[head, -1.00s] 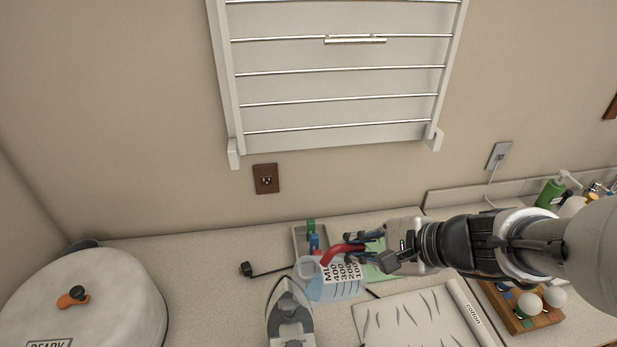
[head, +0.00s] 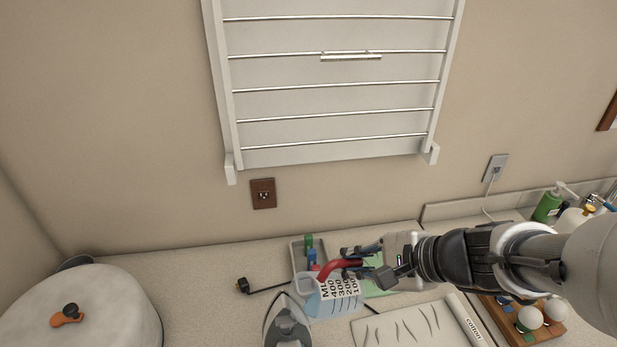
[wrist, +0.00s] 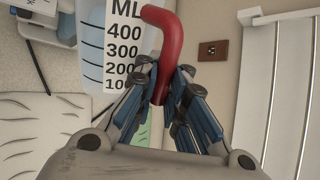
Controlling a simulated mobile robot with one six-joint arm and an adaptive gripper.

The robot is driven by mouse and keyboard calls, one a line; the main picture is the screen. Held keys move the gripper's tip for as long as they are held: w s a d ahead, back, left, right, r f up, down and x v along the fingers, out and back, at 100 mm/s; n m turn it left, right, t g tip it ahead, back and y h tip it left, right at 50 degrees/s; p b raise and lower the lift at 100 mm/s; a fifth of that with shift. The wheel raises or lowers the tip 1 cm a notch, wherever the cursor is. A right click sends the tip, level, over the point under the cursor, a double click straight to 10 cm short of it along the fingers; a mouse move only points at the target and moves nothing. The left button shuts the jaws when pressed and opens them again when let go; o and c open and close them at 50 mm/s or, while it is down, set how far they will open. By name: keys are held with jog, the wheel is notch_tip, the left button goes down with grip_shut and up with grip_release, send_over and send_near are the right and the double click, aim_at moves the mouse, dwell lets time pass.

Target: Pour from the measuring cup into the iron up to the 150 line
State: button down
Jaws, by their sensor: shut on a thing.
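The measuring cup (head: 330,305) is clear with a red handle and a white ML scale marked 100 to 400. The cup also shows in the wrist view (wrist: 92,50), with bluish liquid visible. My gripper (head: 360,262) is shut on the red handle, which runs between its fingers in the wrist view (wrist: 172,95). The iron is grey and white, and its lower part is cut off by the head view's bottom edge. The iron's fill line cannot be read.
A grey tray (head: 297,255) with small colored items stands behind the cup. A black plug and cord (head: 255,287) lie left of it.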

jog(key=shift+w+d+f+m+g+y+b, duration=0.35)
jog(key=shift+d+f+y+b, duration=0.2)
jog(key=shift+d+f+y, duration=0.2)
jog(key=shift+a, duration=0.1)
jog(key=shift+f, duration=0.1)
jog(key=f+b, duration=0.1)
jog(key=f+m+y+b, duration=0.1)
jog(key=d+f+m+y+b, duration=0.1)
jog(key=f, duration=0.1)
jog(key=shift+w+g+y, duration=0.25)
jog(key=shift+w, duration=0.15)
dwell(0.5)
jog(key=w+d+r+m+y+p, duration=0.3)
jog(key=d+r+y+p, duration=0.2)
jog(key=r+p, duration=0.1)
jog(key=shift+m+p, duration=0.35)
jog(key=shift+p, duration=0.4)
